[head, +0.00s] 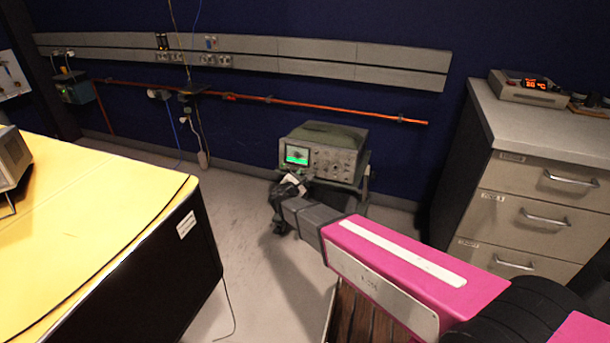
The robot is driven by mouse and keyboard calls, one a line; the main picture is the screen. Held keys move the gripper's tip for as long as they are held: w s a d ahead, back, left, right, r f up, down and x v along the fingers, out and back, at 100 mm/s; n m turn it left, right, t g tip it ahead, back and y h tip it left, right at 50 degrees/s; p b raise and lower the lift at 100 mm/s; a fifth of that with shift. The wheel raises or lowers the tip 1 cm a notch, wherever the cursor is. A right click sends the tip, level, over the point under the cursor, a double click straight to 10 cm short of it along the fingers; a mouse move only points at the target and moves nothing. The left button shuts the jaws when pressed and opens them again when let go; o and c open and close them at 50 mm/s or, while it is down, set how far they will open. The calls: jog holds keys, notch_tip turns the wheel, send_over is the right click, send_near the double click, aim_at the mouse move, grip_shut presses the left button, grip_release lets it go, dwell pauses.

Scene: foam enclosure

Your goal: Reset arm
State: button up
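My arm, pink with white panels, reaches from the lower right corner toward the middle of the head view. Its far end narrows to a grey section and my dark gripper (284,193), which hangs above the floor in front of the oscilloscope (322,150). The gripper is small and dark here, so the gap between its fingers cannot be made out. A small pale patch shows at the gripper; I cannot tell what it is. My arm hides part of the floor and of the stand under the oscilloscope.
A yellow-topped table (95,215) with dark sides stands at the left. A grey drawer cabinet (530,205) stands at the right, bearing a device with red digits (530,88). A wooden slatted thing (352,318) lies below my arm. Grey floor (262,265) is clear between table and arm.

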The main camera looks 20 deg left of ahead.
jog(key=s+d+f+m+g+h, duration=0.15)
jog(key=d+m+g, duration=0.45)
jog(key=d, duration=0.9)
jog(key=d+f+m+g+h, duration=0.1)
jog(key=d+m+g+h, duration=0.25)
jog(key=d+m, duration=0.8)
jog(key=s+d+m+g+y, duration=0.4)
jog(key=s+d, duration=0.2)
jog(key=d, duration=0.4)
jog(key=s+d+m+g+y, duration=0.3)
jog(key=s+d, duration=0.4)
jog(key=d, duration=0.3)
jog(key=shift+r+m+g+y, duration=0.3)
jog(key=shift+m+y, duration=0.4)
jog(key=shift+m, duration=0.55)
jog(key=shift+f, duration=0.1)
